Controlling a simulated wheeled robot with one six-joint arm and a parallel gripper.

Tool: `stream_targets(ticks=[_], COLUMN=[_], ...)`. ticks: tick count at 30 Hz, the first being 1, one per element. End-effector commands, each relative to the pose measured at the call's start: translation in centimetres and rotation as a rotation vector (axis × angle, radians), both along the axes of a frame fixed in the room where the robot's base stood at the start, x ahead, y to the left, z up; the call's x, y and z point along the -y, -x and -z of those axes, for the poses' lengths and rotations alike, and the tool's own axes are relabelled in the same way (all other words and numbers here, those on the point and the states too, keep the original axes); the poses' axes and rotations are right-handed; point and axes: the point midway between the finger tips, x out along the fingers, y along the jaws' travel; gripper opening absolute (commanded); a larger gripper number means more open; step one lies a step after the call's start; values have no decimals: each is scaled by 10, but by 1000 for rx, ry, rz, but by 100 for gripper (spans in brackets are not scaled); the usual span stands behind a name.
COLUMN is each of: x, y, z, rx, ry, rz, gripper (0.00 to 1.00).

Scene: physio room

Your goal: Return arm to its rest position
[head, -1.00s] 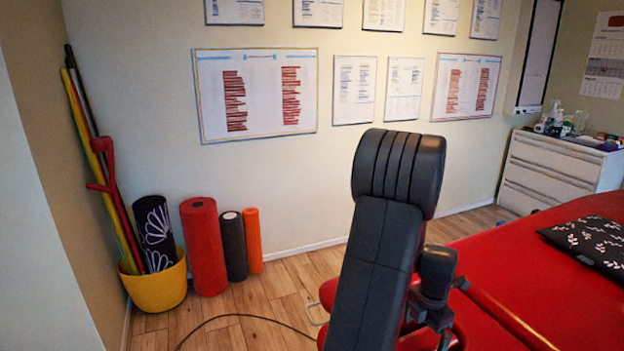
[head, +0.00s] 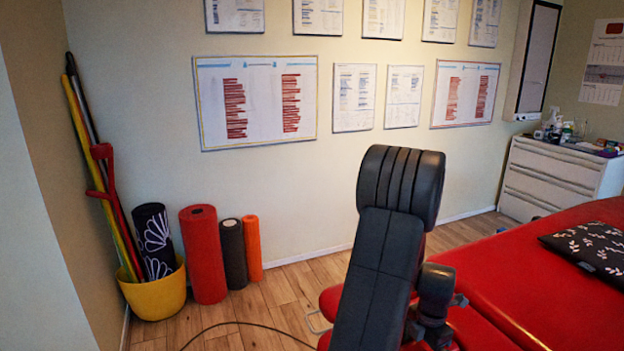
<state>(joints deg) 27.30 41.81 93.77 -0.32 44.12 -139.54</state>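A yellow basket (head: 158,297), a red foam roller (head: 204,255) and other rollers stand at the left wall. A white drawer unit (head: 556,178) is back right.

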Motion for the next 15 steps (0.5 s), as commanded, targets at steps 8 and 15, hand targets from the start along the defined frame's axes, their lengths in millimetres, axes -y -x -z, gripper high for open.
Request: stream_targets(ticks=[8, 15], x=[0, 0], y=[0, 0], z=[-7, -42], rx=[1, 1], ry=[1, 1], rz=[0, 0], gripper=[100, 100])
